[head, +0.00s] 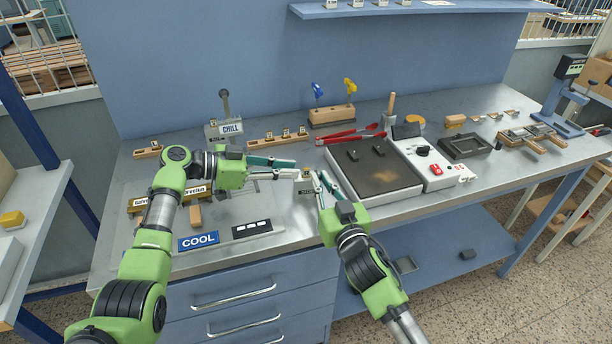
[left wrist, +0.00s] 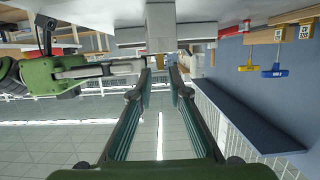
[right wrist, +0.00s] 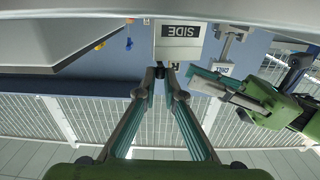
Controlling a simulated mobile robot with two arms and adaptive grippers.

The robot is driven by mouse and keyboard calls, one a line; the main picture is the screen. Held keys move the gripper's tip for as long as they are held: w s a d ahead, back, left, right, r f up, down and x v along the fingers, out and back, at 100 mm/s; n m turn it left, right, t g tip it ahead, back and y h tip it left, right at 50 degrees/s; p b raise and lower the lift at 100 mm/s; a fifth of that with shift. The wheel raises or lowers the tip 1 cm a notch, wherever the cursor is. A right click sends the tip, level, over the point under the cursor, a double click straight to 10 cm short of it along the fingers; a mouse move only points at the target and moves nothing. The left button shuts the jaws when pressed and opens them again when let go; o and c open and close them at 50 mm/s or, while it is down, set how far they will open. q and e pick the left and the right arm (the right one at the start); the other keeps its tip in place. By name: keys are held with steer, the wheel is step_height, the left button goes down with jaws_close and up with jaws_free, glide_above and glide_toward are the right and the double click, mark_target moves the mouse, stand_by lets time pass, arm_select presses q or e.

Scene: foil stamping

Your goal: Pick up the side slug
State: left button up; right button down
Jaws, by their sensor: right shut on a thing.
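A pale grey block with a dark SIDE label (right wrist: 181,31) stands just beyond my right fingertips in the right wrist view; it also shows near the table's front middle in the head view (head: 305,187). My right gripper (right wrist: 160,74) is shut on a small dark piece at this block's near edge, which I take for the side slug. The fingers hide most of the piece. In the head view my right gripper (head: 320,182) is at the block's right side. My left gripper (head: 294,168) is open and empty, with its fingertips just behind and left of the block.
A black-topped hot plate (head: 376,172) is close on the right.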

arm_select(q)
steer(key=x, duration=0.3)
steer(key=shift+d+f, duration=0.1)
steer(key=shift+d, duration=0.05)
jaws_close()
step_height(320, 180, up, 10)
stand_by(0.4)
arm_select(e)
steer(key=c, duration=2.1)
jaws_free()
steer(key=shift+s, duration=0.1)
